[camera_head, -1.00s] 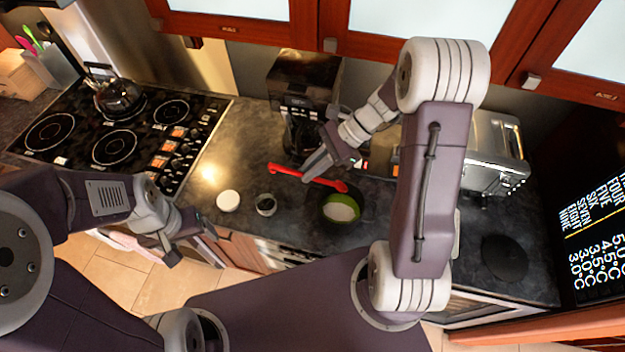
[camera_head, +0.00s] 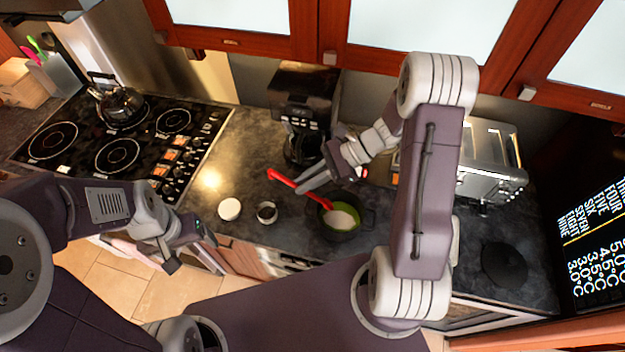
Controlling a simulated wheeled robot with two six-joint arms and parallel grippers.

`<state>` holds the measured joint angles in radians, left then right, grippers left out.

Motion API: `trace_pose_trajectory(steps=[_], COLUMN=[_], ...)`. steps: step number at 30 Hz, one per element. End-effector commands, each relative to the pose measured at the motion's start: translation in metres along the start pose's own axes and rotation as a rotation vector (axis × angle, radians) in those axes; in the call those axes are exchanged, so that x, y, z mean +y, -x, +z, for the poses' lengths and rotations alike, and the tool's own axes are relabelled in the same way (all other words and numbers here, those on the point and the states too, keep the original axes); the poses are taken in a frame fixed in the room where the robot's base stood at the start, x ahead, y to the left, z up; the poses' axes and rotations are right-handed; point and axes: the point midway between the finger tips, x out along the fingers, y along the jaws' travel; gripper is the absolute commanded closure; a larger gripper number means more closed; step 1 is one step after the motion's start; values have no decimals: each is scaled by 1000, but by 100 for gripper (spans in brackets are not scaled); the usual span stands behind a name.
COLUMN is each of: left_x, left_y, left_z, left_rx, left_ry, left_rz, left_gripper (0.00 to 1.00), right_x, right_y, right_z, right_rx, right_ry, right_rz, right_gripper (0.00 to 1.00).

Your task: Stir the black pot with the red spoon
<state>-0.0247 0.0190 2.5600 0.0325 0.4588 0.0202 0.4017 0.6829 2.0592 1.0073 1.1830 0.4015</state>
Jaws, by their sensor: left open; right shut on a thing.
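The black pot (camera_head: 345,233) stands on the dark counter, with a green inside and pale contents. The red spoon (camera_head: 281,178) is held in my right gripper (camera_head: 304,188), which is shut on its handle. The spoon slants down to the right, and its lower end is at the pot's opening. I cannot tell whether it touches the contents. My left gripper (camera_head: 189,252) is open and empty, low at the left in front of the counter edge, apart from the pot.
A white round item (camera_head: 229,209) and a small dark cup (camera_head: 267,212) stand left of the pot. A coffee maker (camera_head: 301,110) is behind, and a silver toaster (camera_head: 486,165) is at the right. A stove with a kettle (camera_head: 120,106) is at the left.

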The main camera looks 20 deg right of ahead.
Motion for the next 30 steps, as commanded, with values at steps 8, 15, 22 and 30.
trace_pose_trajectory(steps=[8, 15, 22, 30], left_x=[0, -1, -1, -1], left_y=[-25, -39, -53, -69], left_z=[3, 4, 6, 7], left_rx=[0, 0, 0, 0], left_ry=[0, 0, 0, 0], left_rz=[0, 0, 0, 0], left_gripper=[21, 21, 21, 21], right_x=[1, 0, 0, 0], right_y=[-34, -36, -36, -36], right_z=[-4, -27, -52, -82], right_rx=[0, 0, 0, -1], right_ry=[1, -2, -2, -2], right_rz=[3, -2, -1, -1], right_gripper=[100, 100, 100, 100])
